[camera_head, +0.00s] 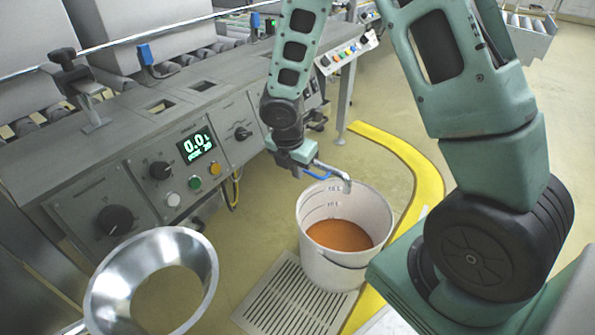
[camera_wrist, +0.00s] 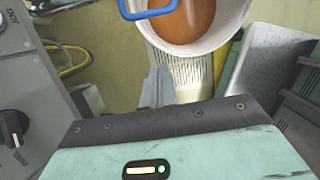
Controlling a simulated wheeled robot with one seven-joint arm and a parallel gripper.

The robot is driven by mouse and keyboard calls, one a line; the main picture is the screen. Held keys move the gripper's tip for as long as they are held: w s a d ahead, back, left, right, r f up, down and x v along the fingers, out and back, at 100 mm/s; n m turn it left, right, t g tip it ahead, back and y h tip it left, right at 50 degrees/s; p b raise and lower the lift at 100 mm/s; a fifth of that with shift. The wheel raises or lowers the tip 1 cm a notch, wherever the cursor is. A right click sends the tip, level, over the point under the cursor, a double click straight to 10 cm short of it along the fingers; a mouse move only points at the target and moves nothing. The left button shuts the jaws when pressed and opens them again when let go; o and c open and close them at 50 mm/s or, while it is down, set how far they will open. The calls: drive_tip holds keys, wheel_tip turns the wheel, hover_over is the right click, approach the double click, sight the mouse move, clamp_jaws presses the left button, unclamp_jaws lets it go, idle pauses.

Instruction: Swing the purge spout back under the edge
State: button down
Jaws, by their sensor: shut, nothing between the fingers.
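The purge spout (camera_head: 331,172) is a bent steel pipe with a blue handle (camera_head: 317,175). It sticks out from the console's front edge, and its down-turned end is over the white bucket (camera_head: 362,268). The bucket holds orange-brown material (camera_head: 340,236). My gripper (camera_head: 296,170) is at the spout's console side, close to the blue handle. In the wrist view the shut grey fingers (camera_wrist: 156,88) are empty and apart from the blue handle (camera_wrist: 146,11) at the top. The steel pipe's root is partly hidden by my gripper in the head view.
The console (camera_head: 150,150) has a 0.0 display, knobs and buttons. A steel funnel ring (camera_head: 203,265) is at the lower left. The bucket stands by a floor grate (camera_head: 283,300) and a yellow floor line (camera_head: 425,178). A yellow cable (camera_head: 236,190) hangs under the console.

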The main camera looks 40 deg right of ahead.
sight(308, 173)
drive_tip(key=w+d+f+b, duration=0.2)
drive_tip(key=d+f+b, duration=0.1)
drive_tip(key=d+f, duration=0.2)
drive_tip(key=shift+f+b, duration=0.3)
drive_tip(key=shift+d, duration=0.15)
